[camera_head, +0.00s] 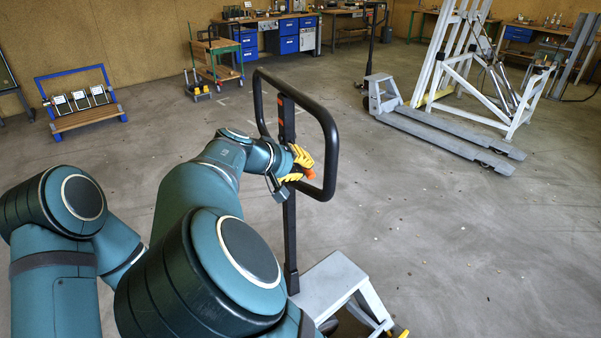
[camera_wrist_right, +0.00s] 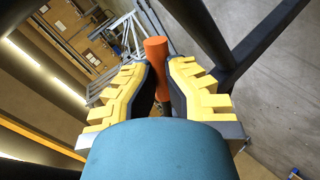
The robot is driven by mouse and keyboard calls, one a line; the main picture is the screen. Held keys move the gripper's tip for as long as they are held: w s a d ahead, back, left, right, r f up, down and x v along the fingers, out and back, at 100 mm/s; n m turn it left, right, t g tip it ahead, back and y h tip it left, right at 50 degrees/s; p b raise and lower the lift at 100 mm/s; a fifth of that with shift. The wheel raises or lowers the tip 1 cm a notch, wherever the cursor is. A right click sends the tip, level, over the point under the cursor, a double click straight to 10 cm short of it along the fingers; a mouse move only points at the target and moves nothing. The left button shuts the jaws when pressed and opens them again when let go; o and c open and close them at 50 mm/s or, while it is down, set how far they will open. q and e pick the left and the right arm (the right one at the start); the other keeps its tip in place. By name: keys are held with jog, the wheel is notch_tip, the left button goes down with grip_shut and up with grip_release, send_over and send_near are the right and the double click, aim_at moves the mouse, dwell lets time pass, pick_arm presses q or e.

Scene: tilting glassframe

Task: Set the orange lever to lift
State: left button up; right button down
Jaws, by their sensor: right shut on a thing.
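The orange lever (camera_head: 309,173) sits within the black loop handle of a pallet truck. My right gripper (camera_head: 300,163), with yellow fingers, is at the lever in the head view. In the right wrist view the orange lever (camera_wrist_right: 157,62) stands between the yellow and black fingers of my right gripper (camera_wrist_right: 163,85), which is shut on it. The lever's lower part is hidden by the fingers and my wrist. My left gripper is not in view; only part of my left arm shows at the lower left.
The black loop handle (camera_head: 332,135) surrounds the lever area on a dark upright post (camera_head: 290,235). The truck's grey body (camera_head: 328,284) is below. Another pallet truck (camera_head: 440,131) and a white frame stand at the back right.

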jog(key=shift+w+d+f+m+t+b, duration=0.1)
jog(key=shift+f+m+t+b, duration=0.2)
jog(key=shift+f+b, duration=0.3)
jog(key=shift+r, duration=0.1)
jog(key=c, duration=0.9)
grip_release()
jog(key=shift+w+d, duration=0.1)
jog(key=shift+w, duration=0.05)
jog(key=shift+o, duration=0.2)
jog(key=shift+a+r, duration=0.1)
jog(key=shift+a, duration=0.15)
jog(key=v, duration=1.1)
jog(key=shift+s+r, duration=0.25)
jog(key=shift+s, duration=0.15)
jog(key=shift+a, duration=0.15)
